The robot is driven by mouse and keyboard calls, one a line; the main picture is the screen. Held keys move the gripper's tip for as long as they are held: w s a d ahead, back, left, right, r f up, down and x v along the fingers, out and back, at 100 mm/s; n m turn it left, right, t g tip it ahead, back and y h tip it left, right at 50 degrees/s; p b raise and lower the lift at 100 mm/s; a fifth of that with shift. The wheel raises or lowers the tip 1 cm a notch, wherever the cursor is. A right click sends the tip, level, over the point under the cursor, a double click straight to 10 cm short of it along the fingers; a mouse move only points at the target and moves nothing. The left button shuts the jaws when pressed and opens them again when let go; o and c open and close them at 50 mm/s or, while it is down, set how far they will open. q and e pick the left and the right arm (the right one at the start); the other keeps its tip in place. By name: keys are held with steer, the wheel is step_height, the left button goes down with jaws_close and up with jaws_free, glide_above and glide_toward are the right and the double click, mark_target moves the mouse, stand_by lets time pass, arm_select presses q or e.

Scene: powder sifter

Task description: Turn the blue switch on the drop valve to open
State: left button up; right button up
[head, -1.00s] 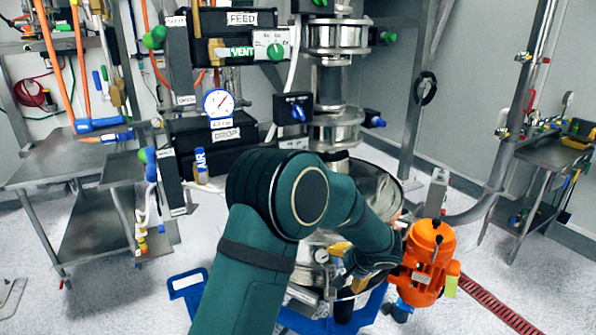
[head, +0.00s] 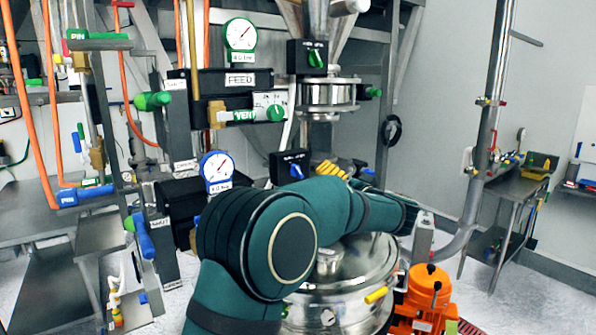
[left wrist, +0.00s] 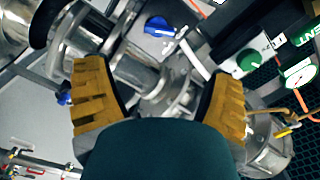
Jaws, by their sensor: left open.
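The blue switch (head: 296,170) sits on the front of a black box beside the sifter column, below the green-knobbed box. A round blue knob, seemingly the same switch, shows in the left wrist view (left wrist: 158,27), above the gap between the fingers. My left gripper (head: 332,170) has yellow fingers and is just right of the switch in the head view, partly hidden behind my forearm. In the left wrist view my left gripper (left wrist: 160,92) is open and empty, with metal column parts behind the gap. No contact with the switch shows. My right gripper is not in view.
A steel pot (head: 345,285) stands below my arm, with an orange motor (head: 428,290) at its right. A green vent knob (head: 275,112) and a blue-rimmed gauge (head: 217,168) are close to the switch. A side table (head: 500,190) stands at right.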

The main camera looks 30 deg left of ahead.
mark_target(300, 172)
arm_select(q)
steer(key=p+x, duration=0.2)
steer(key=x, duration=1)
steer(key=shift+w+a, duration=0.15)
steer(key=shift+a, duration=0.2)
steer(key=c, duration=1.2)
